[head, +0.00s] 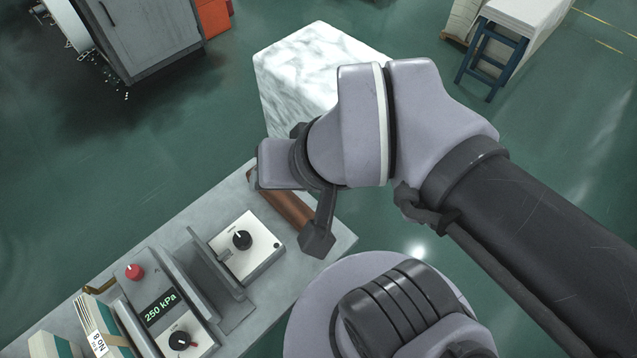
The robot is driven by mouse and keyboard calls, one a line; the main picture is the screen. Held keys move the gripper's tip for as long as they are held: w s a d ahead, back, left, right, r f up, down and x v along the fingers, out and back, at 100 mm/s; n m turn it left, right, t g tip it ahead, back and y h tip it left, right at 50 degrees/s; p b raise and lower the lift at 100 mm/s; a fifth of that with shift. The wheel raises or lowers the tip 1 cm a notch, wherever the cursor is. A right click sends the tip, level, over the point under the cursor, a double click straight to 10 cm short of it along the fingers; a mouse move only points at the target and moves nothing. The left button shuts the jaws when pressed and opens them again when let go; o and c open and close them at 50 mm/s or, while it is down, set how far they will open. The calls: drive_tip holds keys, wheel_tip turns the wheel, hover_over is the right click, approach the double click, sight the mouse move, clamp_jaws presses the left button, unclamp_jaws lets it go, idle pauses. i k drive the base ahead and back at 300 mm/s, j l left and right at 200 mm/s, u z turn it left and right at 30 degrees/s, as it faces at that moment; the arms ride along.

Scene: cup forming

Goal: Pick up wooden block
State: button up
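The wooden block (287,207) is a long brown piece at the back edge of the grey table, partly covered by my gripper and its wrist. My gripper (284,211) is over it. One dark finger reaches down at the block's right end, and only a sliver of the other shows at its left end. The fingers are wide apart with the block between them. I cannot tell whether they touch it, or whether the block rests on the table or is lifted.
A white marble-like block (300,62) stands behind the arm. Green floor is open at the left.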

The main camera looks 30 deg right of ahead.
sight(288, 204)
drive_tip(key=l+u, duration=0.15)
drive_tip(key=u, duration=0.25)
drive_tip(key=l+u, duration=0.1)
drive_tip(key=u, duration=0.3)
drive_tip(key=l+u, duration=0.15)
drive_tip(key=u, duration=0.2)
drive_tip(key=l+u, duration=0.1)
drive_tip(key=u, duration=0.3)
